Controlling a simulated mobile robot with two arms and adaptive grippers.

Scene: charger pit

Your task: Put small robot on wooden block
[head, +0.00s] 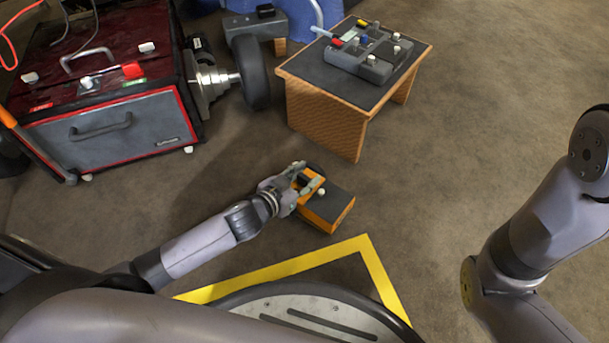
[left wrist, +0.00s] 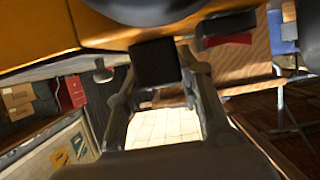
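The small robot (head: 313,184), orange with dark parts, is at my left gripper (head: 303,180) in the head view. The gripper's fingers are on both sides of a dark part of it. In the left wrist view the orange body (left wrist: 35,35) fills the top, and a black part (left wrist: 155,62) sits between the fingertips (left wrist: 160,75). An orange-brown block with a dark top (head: 343,200) is on the floor, partly covered by the small robot. I cannot tell whether the two touch. My right gripper is out of view; only the right arm shows.
A wooden table (head: 325,118) with a grey control box (head: 372,57) stands behind. A red and grey machine (head: 110,132) with a dark wheel (head: 251,72) is at the back left. Yellow floor tape (head: 300,262) lies in front. Floor on the right is clear.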

